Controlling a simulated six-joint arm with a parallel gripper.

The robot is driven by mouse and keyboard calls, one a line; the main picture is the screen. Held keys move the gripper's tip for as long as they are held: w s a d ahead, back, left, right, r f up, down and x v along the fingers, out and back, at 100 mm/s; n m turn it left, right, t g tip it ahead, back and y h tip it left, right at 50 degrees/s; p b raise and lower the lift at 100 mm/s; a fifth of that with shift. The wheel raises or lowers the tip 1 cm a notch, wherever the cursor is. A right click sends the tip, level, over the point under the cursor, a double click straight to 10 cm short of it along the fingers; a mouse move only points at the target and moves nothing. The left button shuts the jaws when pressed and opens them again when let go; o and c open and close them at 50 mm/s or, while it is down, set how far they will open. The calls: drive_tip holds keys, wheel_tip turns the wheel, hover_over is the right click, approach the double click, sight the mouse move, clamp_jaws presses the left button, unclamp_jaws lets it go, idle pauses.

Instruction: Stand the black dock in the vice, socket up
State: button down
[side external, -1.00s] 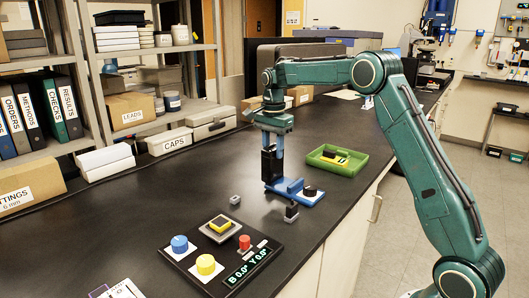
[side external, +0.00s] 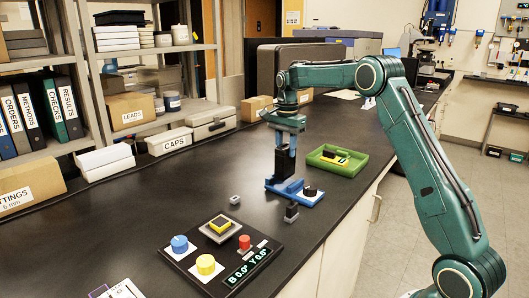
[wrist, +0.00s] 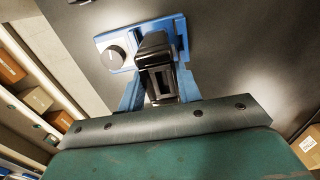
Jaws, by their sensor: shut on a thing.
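The black dock (side external: 285,164) is held upright between the fingers of my gripper (side external: 286,148), which is shut on it. In the side view the dock's lower end is at the blue vice (side external: 303,200), level with its jaws. I cannot tell whether it is between the jaws or just above them. In the wrist view the dock (wrist: 155,52) shows a recessed end facing the camera, between my gripper's blue fingers (wrist: 160,90). The vice (wrist: 107,40) lies beyond it, with its round black knob (wrist: 116,58) to the left.
A green tray (side external: 357,168) holding a yellow and black part stands right of the vice. A black control panel (side external: 213,275) with buttons and display lies nearer.

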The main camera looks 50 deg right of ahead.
drive_tip(key=shift+f, duration=1.3)
drive_tip(key=c, duration=0.9)
unclamp_jaws()
drive_tip(key=shift+r, duration=0.1)
drive_tip(key=shift+c, duration=0.3)
drive_tip(key=shift+r, duration=3.4)
drive_tip(key=shift+r, duration=0.15)
wheel_tip(320, 180, up, 12)
drive_tip(key=shift+f, duration=0.25)
drive_tip(key=shift+r, duration=0.1)
